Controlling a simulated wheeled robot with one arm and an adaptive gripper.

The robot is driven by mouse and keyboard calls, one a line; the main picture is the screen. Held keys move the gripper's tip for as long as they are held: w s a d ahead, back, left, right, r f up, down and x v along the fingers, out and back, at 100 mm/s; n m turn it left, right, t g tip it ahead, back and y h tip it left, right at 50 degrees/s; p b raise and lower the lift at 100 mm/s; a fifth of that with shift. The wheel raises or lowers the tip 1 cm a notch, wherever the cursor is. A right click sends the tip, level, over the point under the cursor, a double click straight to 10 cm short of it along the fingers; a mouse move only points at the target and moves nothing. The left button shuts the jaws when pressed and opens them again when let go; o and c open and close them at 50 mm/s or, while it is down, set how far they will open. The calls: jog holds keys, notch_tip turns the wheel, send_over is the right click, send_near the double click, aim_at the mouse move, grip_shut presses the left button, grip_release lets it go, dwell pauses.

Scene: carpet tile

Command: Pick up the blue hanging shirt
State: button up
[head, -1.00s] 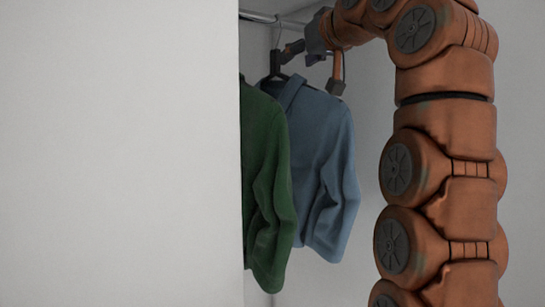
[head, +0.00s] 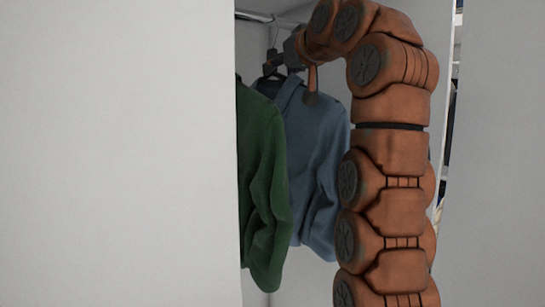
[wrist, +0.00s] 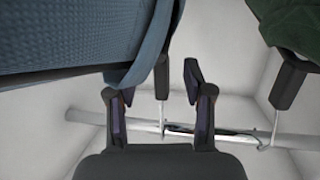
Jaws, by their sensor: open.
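The blue shirt (head: 318,150) hangs on a dark hanger (head: 272,66) from a metal rod, right of and partly behind a green shirt. My gripper (head: 292,66) is at its collar and hanger top, partly hidden by my arm. In the wrist view the blue shirt (wrist: 70,35) fills the upper left. My gripper (wrist: 155,82) is open there, with one finger on each side of the blue shirt's hanger neck and hook (wrist: 162,85). The left fingertip is close to the collar cloth; I cannot tell if it touches.
The green shirt (head: 265,190) hangs just left of the blue one, and its hanger (wrist: 287,85) is right of my fingers in the wrist view. The rod (wrist: 235,138) runs across behind the hooks. A white panel (head: 120,150) covers the left; another wall (head: 500,150) stands right.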

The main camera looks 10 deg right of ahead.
jog(key=shift+p+x, duration=0.4)
jog(key=shift+x, duration=0.7)
grip_shut()
